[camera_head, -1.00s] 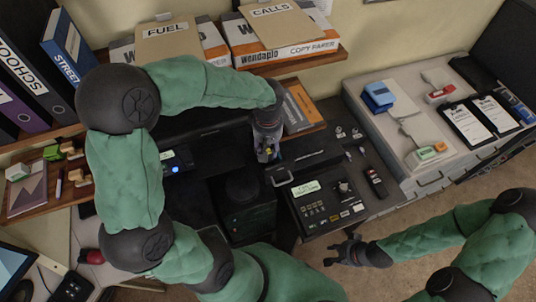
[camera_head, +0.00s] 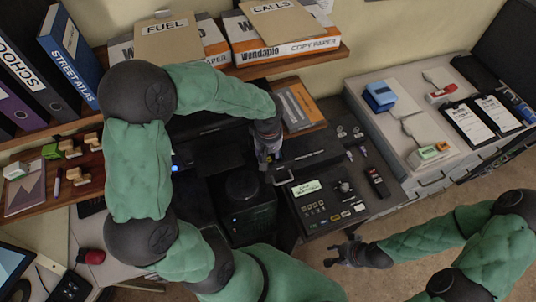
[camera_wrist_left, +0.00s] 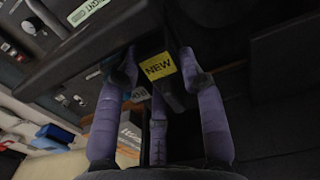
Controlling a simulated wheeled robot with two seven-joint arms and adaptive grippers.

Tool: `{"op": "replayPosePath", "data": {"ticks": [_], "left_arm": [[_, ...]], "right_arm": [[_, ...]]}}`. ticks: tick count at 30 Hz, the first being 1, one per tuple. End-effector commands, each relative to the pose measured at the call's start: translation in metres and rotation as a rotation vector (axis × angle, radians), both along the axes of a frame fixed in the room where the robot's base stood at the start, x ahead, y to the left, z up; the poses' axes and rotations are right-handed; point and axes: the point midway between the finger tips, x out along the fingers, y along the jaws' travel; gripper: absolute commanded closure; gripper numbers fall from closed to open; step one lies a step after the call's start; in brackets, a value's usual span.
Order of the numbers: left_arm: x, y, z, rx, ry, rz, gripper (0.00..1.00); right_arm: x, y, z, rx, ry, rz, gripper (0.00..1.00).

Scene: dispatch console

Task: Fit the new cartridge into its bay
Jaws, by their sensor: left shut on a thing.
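The new cartridge (camera_wrist_left: 158,67), dark with a yellow NEW label, is between the purple-grey fingers of my left gripper (camera_wrist_left: 158,75) in the left wrist view. The gripper is shut on it. In the head view, my left gripper (camera_head: 267,160) hangs at the left edge of the dark console (camera_head: 330,208). The cartridge lies close beside the console's edge in the wrist view; I cannot tell whether they touch. The bay itself cannot be made out. My right gripper (camera_head: 338,255) is open and empty in front of the console, over the floor.
A shelf with folders and copy paper boxes (camera_head: 300,45) runs along the back. A grey cabinet (camera_head: 415,130) with clipboards is at the right. A handset (camera_head: 376,182) lies on the console's right side.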

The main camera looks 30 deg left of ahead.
Motion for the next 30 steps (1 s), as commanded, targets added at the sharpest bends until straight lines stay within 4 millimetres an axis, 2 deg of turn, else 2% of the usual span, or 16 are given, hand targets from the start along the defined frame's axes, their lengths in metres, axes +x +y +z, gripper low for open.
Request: {"op": "replayPosePath", "data": {"ticks": [8, 9, 10, 11, 23, 28, 30], "left_arm": [[0.000, 0.000, -0.004, 0.000, 0.000, 0.000, 0.99], [0.000, 0.000, -0.004, 0.000, 0.000, 0.000, 0.50], [0.000, 0.000, -0.004, 0.000, 0.000, 0.000, 0.41], [0.000, 0.000, -0.004, 0.000, 0.000, 0.000, 0.37], [0.000, 0.000, -0.001, 0.000, 0.000, 0.000, 0.37], [0.000, 0.000, 0.012, 0.000, 0.000, 0.000, 0.37], [0.002, 0.000, 0.024, 0.001, -0.007, 0.001, 0.37]], "right_arm": [[0.000, 0.000, -0.005, 0.000, 0.000, 0.000, 0.68], [0.000, 0.000, -0.004, 0.000, 0.000, 0.000, 0.68], [0.000, 0.000, -0.004, 0.000, 0.000, 0.000, 0.68], [0.000, 0.000, -0.004, 0.000, 0.000, 0.000, 0.68], [0.000, 0.000, -0.002, 0.000, 0.000, 0.000, 0.68], [0.000, 0.000, 0.012, 0.000, 0.000, 0.000, 0.68], [0.000, 0.000, 0.011, 0.000, -0.001, 0.000, 0.68]]}}
